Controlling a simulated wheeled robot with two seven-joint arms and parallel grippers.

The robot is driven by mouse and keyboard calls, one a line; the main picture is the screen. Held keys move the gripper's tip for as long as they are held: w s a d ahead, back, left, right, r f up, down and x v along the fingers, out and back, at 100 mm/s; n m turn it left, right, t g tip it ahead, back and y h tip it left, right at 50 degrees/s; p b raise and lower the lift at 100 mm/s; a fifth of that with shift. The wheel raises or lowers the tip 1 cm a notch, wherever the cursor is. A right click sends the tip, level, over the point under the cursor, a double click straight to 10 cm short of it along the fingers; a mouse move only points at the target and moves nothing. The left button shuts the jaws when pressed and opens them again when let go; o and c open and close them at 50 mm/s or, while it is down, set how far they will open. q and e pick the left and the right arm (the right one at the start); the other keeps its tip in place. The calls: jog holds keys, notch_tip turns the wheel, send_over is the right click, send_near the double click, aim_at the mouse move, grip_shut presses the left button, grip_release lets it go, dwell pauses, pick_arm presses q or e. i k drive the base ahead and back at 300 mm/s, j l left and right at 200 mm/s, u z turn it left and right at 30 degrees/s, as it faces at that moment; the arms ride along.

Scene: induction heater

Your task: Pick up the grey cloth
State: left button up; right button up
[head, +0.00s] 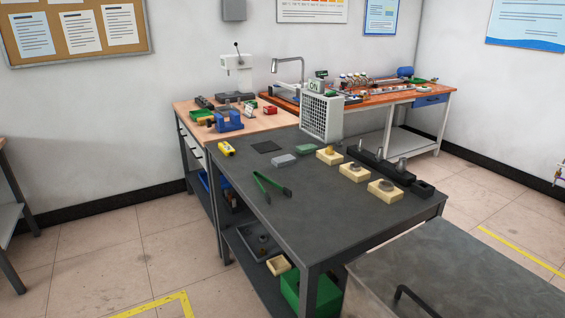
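A small light grey folded piece, which looks like the grey cloth (283,160), lies flat on the dark grey table (310,215). It is left of the table's middle, toward the far side. A flat dark square pad (266,147) lies just behind and left of it, and a green folded piece (306,149) lies behind and right of it. Nothing covers the grey cloth. Neither of my grippers is in view.
Green tongs (272,187) lie in front of the cloth. A yellow device (227,148) is at the left edge. A heater unit (321,117) stands behind. Pale blocks with metal parts (355,172) and a black rack (380,166) are right. The table's front is clear.

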aim_at(286, 160)
jog(key=i+j, duration=0.2)
jog(key=j, duration=0.15)
jog(key=i+j+z, duration=0.1)
jog(key=i+j, duration=0.15)
jog(key=j, duration=0.15)
jog(key=i+j, duration=0.2)
jog(key=j, duration=0.15)
jog(key=i+j+z, duration=0.1)
jog(key=j, duration=0.3)
jog(key=i+j, duration=0.3)
jog(key=i+j+z, duration=0.1)
jog(key=j, duration=0.4)
jog(key=i+j, duration=0.3)
jog(key=i+j+z, duration=0.1)
jog(key=j, duration=0.4)
jog(key=i, duration=0.05)
